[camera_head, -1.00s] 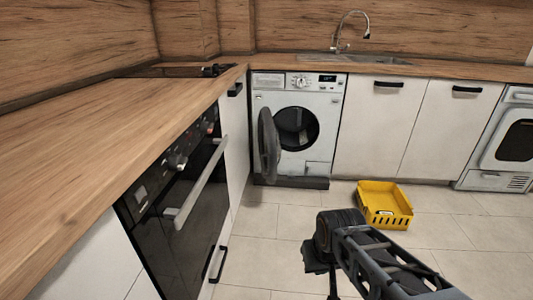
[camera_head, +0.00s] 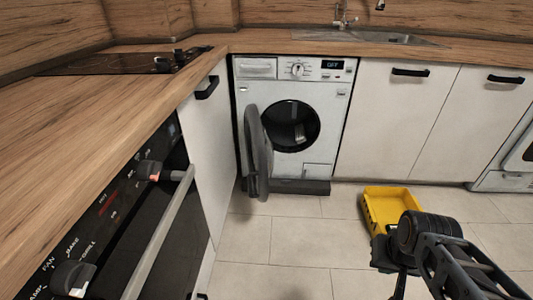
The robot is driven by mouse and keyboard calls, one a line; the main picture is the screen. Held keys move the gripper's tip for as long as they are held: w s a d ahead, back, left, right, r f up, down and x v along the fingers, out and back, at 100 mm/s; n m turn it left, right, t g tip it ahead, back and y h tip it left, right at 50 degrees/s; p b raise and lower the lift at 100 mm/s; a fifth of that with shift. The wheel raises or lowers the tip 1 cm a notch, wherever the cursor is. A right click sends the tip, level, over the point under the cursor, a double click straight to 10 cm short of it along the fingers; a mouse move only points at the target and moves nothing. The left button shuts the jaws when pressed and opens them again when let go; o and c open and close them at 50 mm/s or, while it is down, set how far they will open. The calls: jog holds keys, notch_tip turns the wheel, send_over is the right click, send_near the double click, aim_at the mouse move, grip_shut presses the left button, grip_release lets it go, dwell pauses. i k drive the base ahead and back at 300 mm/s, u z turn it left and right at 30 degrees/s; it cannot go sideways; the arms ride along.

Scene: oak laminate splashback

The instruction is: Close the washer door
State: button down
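The white washer (camera_head: 329,110) stands under the counter at the back, its small display reading OFF. Its round grey door (camera_head: 259,152) is open, hinged at the left and swung out towards me. The dark drum opening (camera_head: 290,126) is exposed, with something pale inside that I cannot make out. My black arm is at the lower right, well apart from the door and nearer to me. My gripper cannot be clearly made out at the arm's end, and its fingers do not show.
A yellow crate (camera_head: 388,205) sits on the floor right of the washer, partly behind my arm. An oven (camera_head: 130,225) with a protruding handle bar (camera_head: 160,235) lines the left. White cabinets (camera_head: 396,125) stand right of the washer. The tiled floor (camera_head: 290,235) before the washer is clear.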

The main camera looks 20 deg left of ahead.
aim_at(257, 154)
jog(key=u, duration=0.15)
jog(key=i, duration=0.75)
jog(key=u, duration=1.15)
jog(key=i, duration=0.6)
jog(key=u, duration=0.65)
